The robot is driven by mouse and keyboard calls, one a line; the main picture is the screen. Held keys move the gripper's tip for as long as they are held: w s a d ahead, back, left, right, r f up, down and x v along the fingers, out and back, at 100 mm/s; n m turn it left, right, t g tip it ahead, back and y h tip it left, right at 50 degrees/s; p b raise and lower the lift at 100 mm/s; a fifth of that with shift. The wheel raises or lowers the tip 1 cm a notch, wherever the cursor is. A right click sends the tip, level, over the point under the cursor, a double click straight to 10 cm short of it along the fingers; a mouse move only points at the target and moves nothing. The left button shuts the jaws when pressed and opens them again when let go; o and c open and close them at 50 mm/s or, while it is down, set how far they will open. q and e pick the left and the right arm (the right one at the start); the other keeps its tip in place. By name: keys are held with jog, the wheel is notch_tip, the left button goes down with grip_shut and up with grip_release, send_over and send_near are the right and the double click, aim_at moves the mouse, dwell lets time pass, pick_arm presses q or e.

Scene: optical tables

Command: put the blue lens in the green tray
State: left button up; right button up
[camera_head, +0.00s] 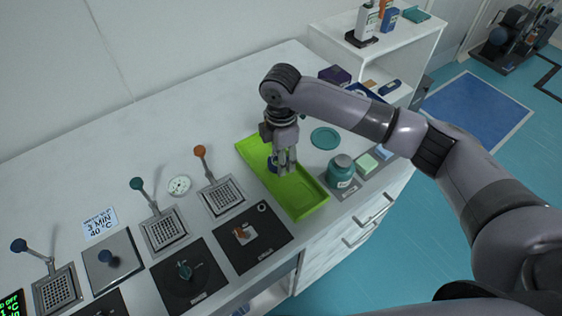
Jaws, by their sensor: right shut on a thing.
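The green tray (301,200) is a long, shallow, bright green tray on the white table, right of centre in the head view. My right gripper (284,168) points down over the tray's far half. It is shut on the blue lens (271,163), a small dark blue round piece that shows at the left of the fingers and is partly hidden by them. The lens appears within the tray's outline. I cannot tell whether it touches the tray floor. My left gripper is out of view.
A teal jar (341,171) stands close to the tray's right side, with a teal disc (325,138) behind it. Perforated plates with levers, such as the orange-knobbed one (222,197), and a black square plate (252,238) lie left of the tray.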

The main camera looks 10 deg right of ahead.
jog(key=shift+f, duration=1.5)
jog(key=shift+f, duration=0.1)
jog(key=o, duration=1.3)
notch_tip(320, 180, up, 12)
jog(key=shift+r+b, duration=0.15)
jog(key=shift+b, duration=0.75)
